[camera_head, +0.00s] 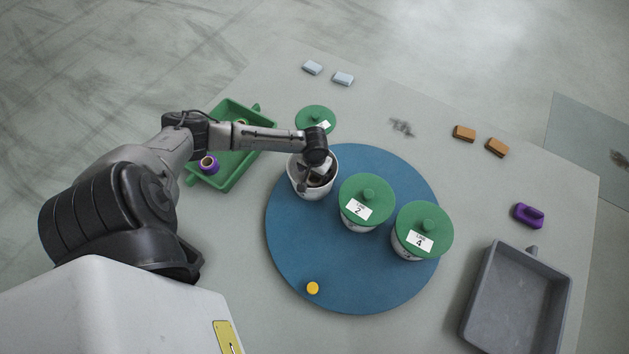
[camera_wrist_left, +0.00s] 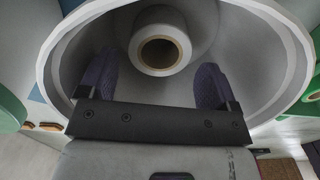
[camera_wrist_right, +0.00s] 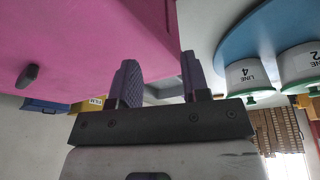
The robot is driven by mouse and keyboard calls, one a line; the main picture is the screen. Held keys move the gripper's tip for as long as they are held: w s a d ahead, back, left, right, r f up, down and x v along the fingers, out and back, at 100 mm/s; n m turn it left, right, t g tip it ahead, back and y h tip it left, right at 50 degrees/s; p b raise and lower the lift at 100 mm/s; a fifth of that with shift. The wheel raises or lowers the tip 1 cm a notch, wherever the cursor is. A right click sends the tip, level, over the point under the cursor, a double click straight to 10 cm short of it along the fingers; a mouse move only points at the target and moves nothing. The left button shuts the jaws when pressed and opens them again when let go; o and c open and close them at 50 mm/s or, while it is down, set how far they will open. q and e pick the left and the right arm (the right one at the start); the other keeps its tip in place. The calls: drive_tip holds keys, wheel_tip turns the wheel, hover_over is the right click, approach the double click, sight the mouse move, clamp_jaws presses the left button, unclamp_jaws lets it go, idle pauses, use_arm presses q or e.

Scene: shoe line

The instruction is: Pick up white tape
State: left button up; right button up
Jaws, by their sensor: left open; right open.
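The white tape (camera_wrist_left: 136,48) is a roll with a brown core, lying inside an uncovered white bucket (camera_wrist_left: 275,25) in the left wrist view. The same bucket (camera_head: 296,183) stands at the upper left of the blue turntable in the head view, where I cannot clearly make out the tape. My left gripper (camera_head: 318,178) reaches down into the bucket. Its open fingers (camera_wrist_left: 155,78) stand apart on either side of the tape's near edge, with nothing held. My right gripper (camera_wrist_right: 160,72) is open and empty in its own wrist view; it is not in the head view.
Two buckets with green lids, marked 2 (camera_head: 366,196) and 4 (camera_head: 424,228), stand on the blue turntable (camera_head: 330,265). A loose green lid (camera_head: 312,114) lies behind. A green tray (camera_head: 233,170) holds a purple roll (camera_head: 208,164). A grey tray (camera_head: 515,305) is at right.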

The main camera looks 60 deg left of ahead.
use_arm(q)
wheel_tip(320, 180, down, 3)
drive_tip(key=shift+r+b, duration=0.15)
drive_tip(key=shift+b, duration=0.15)
drive_tip(key=c, duration=0.7)
